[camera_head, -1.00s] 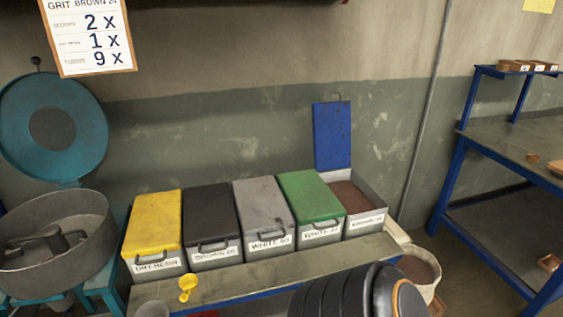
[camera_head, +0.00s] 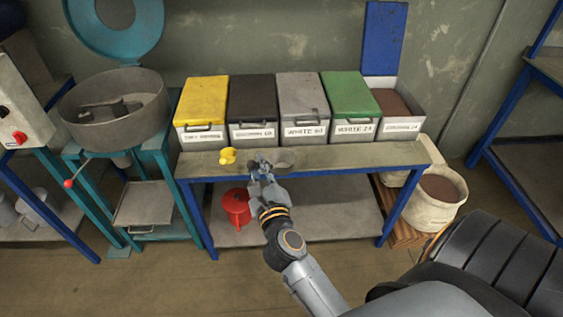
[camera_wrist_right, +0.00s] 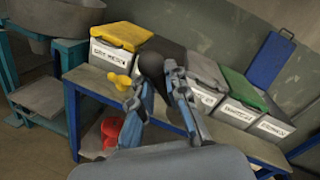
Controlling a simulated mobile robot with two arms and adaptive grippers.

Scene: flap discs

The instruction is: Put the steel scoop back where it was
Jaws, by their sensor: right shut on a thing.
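My right gripper (camera_head: 262,170) is over the front edge of the bench. In the right wrist view the scoop (camera_wrist_right: 152,66) looks dark and stands up between the two fingers (camera_wrist_right: 157,90). Whether it touches the bench top is hard to tell. A yellow scoop (camera_head: 227,156) lies on the bench just left of the gripper. My left gripper is not in view.
The bench (camera_head: 200,163) carries a row of lidded bins: yellow (camera_head: 203,97), black (camera_head: 252,100), grey (camera_head: 302,97) and green (camera_head: 349,97). The rightmost bin (camera_head: 402,125) is open, its blue lid (camera_head: 384,38) raised.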

